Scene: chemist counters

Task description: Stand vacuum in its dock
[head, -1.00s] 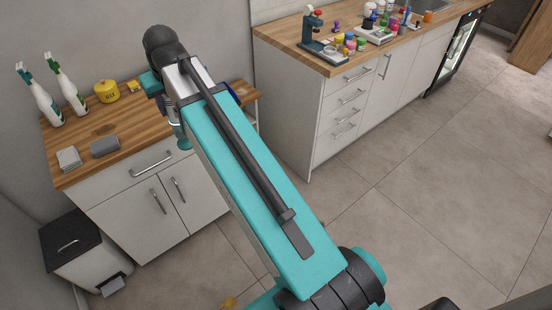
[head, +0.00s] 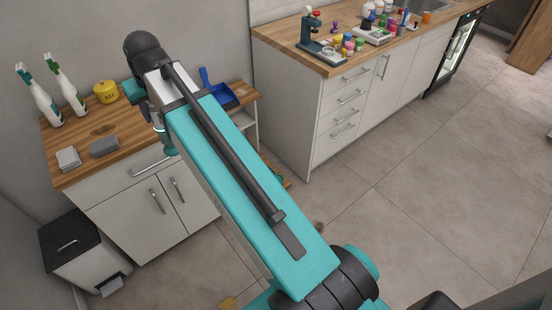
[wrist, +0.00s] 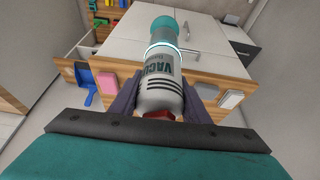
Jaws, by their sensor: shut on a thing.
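The vacuum (wrist: 160,85) is a grey, bottle-like handheld with dark lettering, a pale glowing ring and a teal end. In the wrist view my gripper (wrist: 163,97) is shut around its grey body, with dark fingers on both sides. The teal end points away from my gripper. In the head view my arm hides most of the vacuum; its teal end (head: 170,144) shows at the front edge of the wooden counter (head: 110,123), low before the drawer. I cannot make out the dock in either view.
A blue dustpan (head: 220,92) lies at the counter's right. Grey (head: 104,146) and pale (head: 68,158) blocks lie at its front left. A bin (head: 75,250) stands left. The right floor is clear.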

